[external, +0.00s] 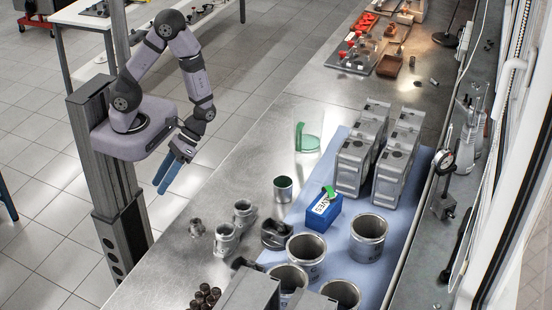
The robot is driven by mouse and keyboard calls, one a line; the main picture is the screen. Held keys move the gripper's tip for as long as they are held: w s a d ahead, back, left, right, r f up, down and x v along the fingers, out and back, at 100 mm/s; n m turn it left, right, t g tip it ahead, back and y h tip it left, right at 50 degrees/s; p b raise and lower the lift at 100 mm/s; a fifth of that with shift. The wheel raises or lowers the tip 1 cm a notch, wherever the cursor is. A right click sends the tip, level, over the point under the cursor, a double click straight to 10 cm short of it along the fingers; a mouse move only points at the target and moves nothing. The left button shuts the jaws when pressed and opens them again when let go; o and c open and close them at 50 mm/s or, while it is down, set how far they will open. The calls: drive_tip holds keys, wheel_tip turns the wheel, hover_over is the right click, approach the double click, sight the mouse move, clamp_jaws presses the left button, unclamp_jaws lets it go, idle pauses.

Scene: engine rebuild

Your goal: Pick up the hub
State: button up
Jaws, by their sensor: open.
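My gripper (166,184) has blue fingers and is open and empty. It points down, beyond the left edge of the metal workbench (232,150). I cannot tell for certain which part is the hub. Candidates are the grey metal fittings on the bench: a taller one (243,214), another just below it (226,240) and a small one to the left (197,228). A dark round part (275,236) lies to their right. All are apart from my gripper, lower and to the right in the picture.
Metal cylinders (368,238) stand on a blue mat (407,205) beside a blue box (323,213) and grey engine blocks (358,160). Dark small parts (205,297) cluster at the front.

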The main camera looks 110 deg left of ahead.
drive_tip(key=w+d+f+n+t+h, duration=0.1)
drive_tip(key=w+d+n+t+h, duration=0.1)
drive_tip(key=n+h, duration=0.15)
drive_tip(key=n+t+y+p, duration=0.1)
drive_tip(key=n+t, duration=0.9)
drive_tip(key=n, duration=0.3)
approach(196, 224)
drive_tip(key=x, duration=0.4)
drive_tip(key=shift+d+f, duration=0.25)
drive_tip(key=shift+a+f+n+y, duration=0.25)
drive_tip(key=shift+f+n, duration=0.2)
drive_tip(key=shift+d, duration=0.15)
drive_tip(key=shift+b+x, duration=0.7)
drive_tip(key=shift+x, duration=1.7)
